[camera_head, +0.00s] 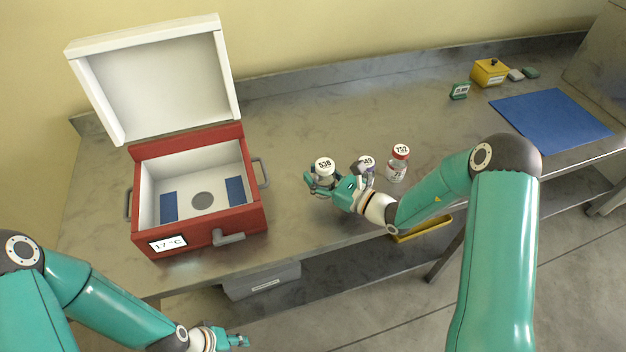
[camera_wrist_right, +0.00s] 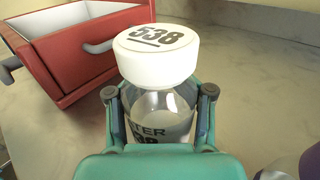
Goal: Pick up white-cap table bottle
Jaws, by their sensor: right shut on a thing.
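The white-cap bottle (camera_head: 324,168) stands on the table, upright, with "538" on its cap. In the right wrist view the same white-cap bottle (camera_wrist_right: 160,58) fills the middle, clear-bodied with a printed label. My right gripper (camera_head: 322,184) is shut on its body, below the cap, with a finger on each side; the wrist view shows the gripper fingers (camera_wrist_right: 158,118) too. I cannot tell whether the bottle's base touches the table. My left gripper (camera_head: 238,341) is at the bottom left, low and away from the bottles; its opening is unclear.
A purple-marked bottle (camera_head: 366,163) and a red-cap bottle (camera_head: 399,163) stand right of the held one. The open red incubator box (camera_head: 200,225), showing 17 °C, is at left. A blue mat (camera_head: 552,118) and yellow box (camera_head: 489,73) lie far right.

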